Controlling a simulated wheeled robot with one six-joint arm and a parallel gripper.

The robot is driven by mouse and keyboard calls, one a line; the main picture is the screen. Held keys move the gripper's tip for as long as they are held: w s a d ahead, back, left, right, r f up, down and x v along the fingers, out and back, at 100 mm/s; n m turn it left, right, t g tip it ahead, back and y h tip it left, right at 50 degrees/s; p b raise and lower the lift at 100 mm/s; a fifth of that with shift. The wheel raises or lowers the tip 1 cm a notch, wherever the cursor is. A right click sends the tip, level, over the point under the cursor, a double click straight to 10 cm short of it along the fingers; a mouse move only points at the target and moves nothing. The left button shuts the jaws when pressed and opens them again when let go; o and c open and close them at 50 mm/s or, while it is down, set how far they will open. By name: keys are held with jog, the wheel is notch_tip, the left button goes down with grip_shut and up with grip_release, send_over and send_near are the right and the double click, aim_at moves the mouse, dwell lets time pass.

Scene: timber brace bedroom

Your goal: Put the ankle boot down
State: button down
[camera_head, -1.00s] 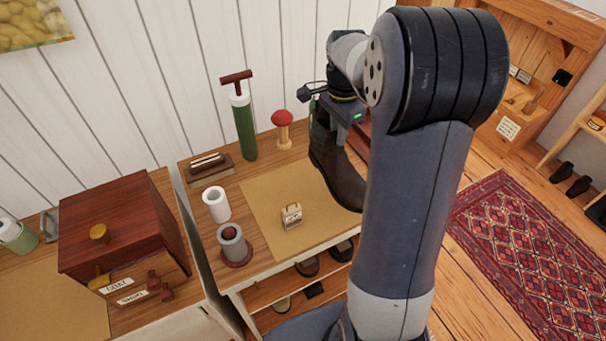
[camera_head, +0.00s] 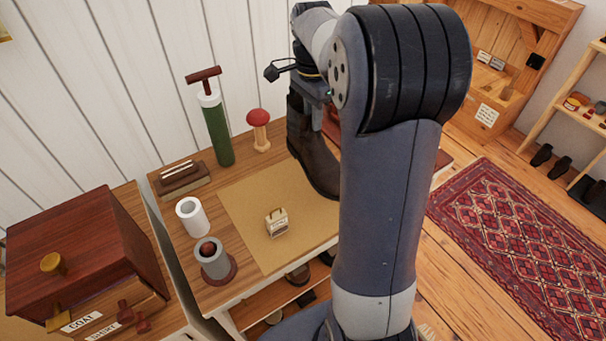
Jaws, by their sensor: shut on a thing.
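The dark brown ankle boot (camera_head: 314,161) is upright at the back right of the tan mat (camera_head: 246,200) on the wooden workbench. My gripper (camera_head: 312,108) is above it, shut on the top of its shaft. My arm hides part of the boot's right side and the bench behind it. I cannot tell whether the sole touches the mat or hangs just above it.
A small cream bag-shaped block (camera_head: 277,223) sits on the mat. A green pump (camera_head: 217,130), a red mushroom-shaped thing (camera_head: 258,131), a brush (camera_head: 183,178), a white roll (camera_head: 193,217) and a grey cup (camera_head: 213,260) stand around it.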

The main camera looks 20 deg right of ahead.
aim_at(313, 142)
jog(key=shift+f, duration=4)
jog(key=c, duration=1.4)
grip_release()
jog(key=shift+f, duration=0.1)
jog(key=shift+o, duration=0.2)
jog(key=r, duration=1.2)
jog(key=shift+w+r, duration=0.1)
jog(key=shift+w, duration=0.2)
